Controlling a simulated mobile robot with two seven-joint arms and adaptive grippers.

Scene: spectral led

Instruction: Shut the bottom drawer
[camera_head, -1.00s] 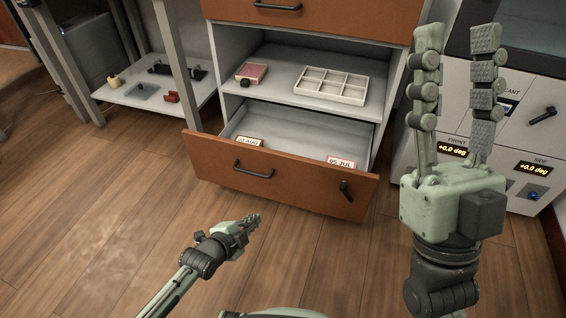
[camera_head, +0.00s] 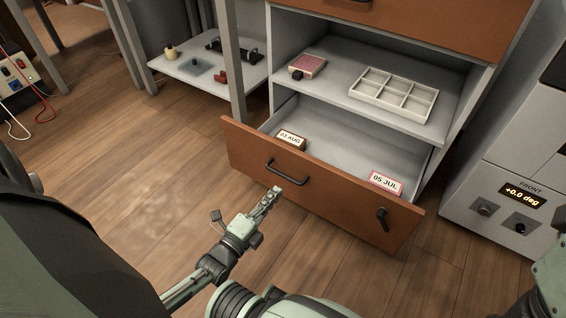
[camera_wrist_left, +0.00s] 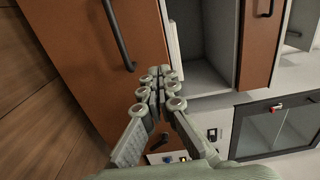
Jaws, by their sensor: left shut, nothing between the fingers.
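The bottom drawer (camera_head: 325,197) has an orange-brown front and is pulled out from the grey cabinet. Its dark bar handle (camera_head: 288,173) is left of centre, and a dark key or knob (camera_head: 382,216) is at the right end. My left gripper (camera_head: 272,193) is shut and empty, in front of the drawer face just below the handle; I cannot tell if it touches. In the left wrist view, the closed fingertips (camera_wrist_left: 160,75) overlap a brown front (camera_wrist_left: 95,50) with a dark handle (camera_wrist_left: 119,38). My right gripper is out of view.
Labelled blocks, 03 AUG (camera_head: 291,140) and 05 JUL (camera_head: 385,182), are in the drawer. Above it, a shelf holds a divided white tray (camera_head: 393,95) and a pink box (camera_head: 308,66). A grey instrument (camera_head: 505,185) stands at right. Floor left of the drawer is clear.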

